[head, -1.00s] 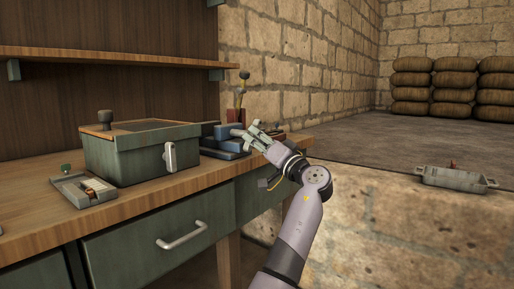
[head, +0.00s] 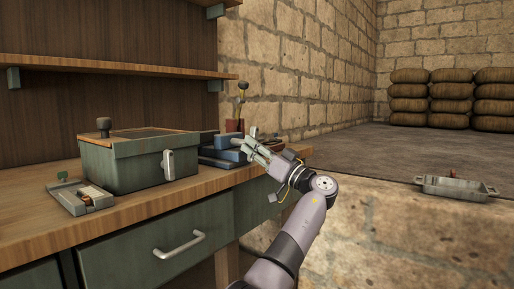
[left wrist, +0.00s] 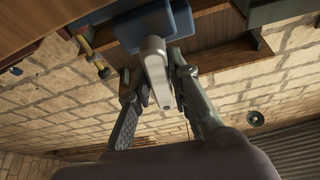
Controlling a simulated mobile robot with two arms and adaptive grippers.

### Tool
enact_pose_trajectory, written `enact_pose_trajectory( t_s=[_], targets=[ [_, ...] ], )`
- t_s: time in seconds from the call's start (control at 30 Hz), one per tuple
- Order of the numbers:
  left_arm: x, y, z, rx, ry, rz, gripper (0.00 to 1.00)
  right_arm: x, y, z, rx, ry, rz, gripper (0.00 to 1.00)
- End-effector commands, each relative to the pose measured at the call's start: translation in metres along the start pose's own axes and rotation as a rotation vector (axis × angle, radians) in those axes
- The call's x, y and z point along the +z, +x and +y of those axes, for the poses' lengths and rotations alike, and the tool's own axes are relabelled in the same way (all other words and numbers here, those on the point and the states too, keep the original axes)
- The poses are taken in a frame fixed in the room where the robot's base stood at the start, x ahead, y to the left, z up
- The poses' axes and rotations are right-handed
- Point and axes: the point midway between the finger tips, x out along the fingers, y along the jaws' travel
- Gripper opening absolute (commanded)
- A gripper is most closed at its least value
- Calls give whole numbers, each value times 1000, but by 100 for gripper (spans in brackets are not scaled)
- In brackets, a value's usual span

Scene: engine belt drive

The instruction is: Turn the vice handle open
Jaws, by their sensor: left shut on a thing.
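The blue vice (head: 222,152) sits near the right end of the wooden workbench. Its pale grey handle (left wrist: 154,62) shows in the left wrist view, with the blue vice body (left wrist: 150,24) behind it. My left gripper (head: 258,147) is at the right side of the vice, with its fingers around the handle. In the left wrist view the handle lies between the two fingers of the gripper (left wrist: 153,75) and they are shut on it. In the head view the gripper largely hides the handle. My right gripper is in neither view.
A green box (head: 130,165) stands on the workbench (head: 130,210), left of the vice. A red holder with a yellow-stemmed tool (head: 240,105) stands behind the vice. A metal tray (head: 453,188) and stacked sacks (head: 408,98) are at the right.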

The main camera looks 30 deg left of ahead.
Motion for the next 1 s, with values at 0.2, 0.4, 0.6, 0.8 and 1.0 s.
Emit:
enact_pose_trajectory(
  t_s=[0.2,0.4,0.6,0.8,1.0],
  targets=[
    [5,5,-2,-8,4,-9,0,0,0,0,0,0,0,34],
    [6,4,-2,-8,6,-9,26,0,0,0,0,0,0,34],
    [4,2,-1,-6,5,-6,37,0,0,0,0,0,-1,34],
    [3,1,-1,-5,4,-4,37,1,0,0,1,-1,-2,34],
    [3,-14,0,-3,3,-2,37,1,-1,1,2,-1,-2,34]
  ],
)
